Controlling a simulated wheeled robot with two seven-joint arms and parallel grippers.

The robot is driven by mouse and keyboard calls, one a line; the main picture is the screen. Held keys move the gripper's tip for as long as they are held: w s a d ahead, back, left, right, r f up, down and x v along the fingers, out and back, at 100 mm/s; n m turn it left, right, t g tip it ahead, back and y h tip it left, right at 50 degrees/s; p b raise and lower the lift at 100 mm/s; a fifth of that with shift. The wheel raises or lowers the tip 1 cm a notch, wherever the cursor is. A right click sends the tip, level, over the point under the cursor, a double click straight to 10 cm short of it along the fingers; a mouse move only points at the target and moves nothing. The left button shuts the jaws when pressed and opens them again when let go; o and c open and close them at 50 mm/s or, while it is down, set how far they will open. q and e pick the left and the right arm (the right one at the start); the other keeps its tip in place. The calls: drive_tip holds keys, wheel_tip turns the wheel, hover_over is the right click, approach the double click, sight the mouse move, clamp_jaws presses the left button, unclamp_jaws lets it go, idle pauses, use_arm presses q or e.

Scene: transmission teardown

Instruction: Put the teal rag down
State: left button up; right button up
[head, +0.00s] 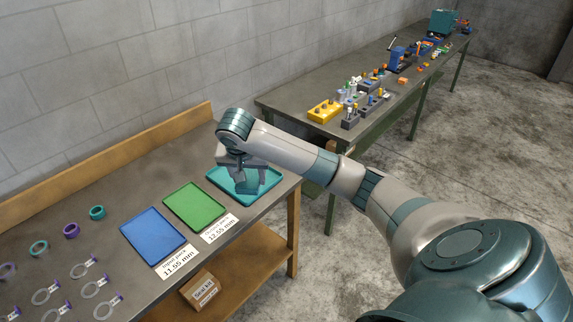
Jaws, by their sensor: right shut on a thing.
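My right gripper (241,190) points down over the teal tray (268,190) at the far right end of the near workbench. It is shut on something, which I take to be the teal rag. The rag cannot be told apart from the tray of the same colour behind and below the fingers. I cannot tell whether the rag touches the tray. My left gripper is not in view.
A green tray (194,207) and a blue tray (152,236) lie left of the teal tray, with white labels in front. Several rings and rods lie further left. A cardboard box (200,290) sits on the lower shelf. A second bench (290,103) holds many parts.

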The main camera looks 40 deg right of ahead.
drive_tip(key=s+a+r+n+t+y+b, duration=0.1)
drive_tip(key=a+r+n, duration=0.2)
drive_tip(key=a, duration=0.3)
drive_tip(key=s+a+r+n+y, duration=0.1)
drive_tip(key=s+a+r+n, duration=0.15)
drive_tip(key=a, duration=0.45)
drive_tip(key=s+a+f+n+y+b, duration=0.1)
drive_tip(key=s+a+f+n+b, duration=0.3)
drive_tip(key=b, duration=0.5)
wheel_tip(320, 180, down, 3)
drive_tip(key=shift+s+a+r+b, duration=0.1)
drive_tip(key=shift+s+a+b, duration=0.25)
drive_tip(key=shift+a, duration=0.75)
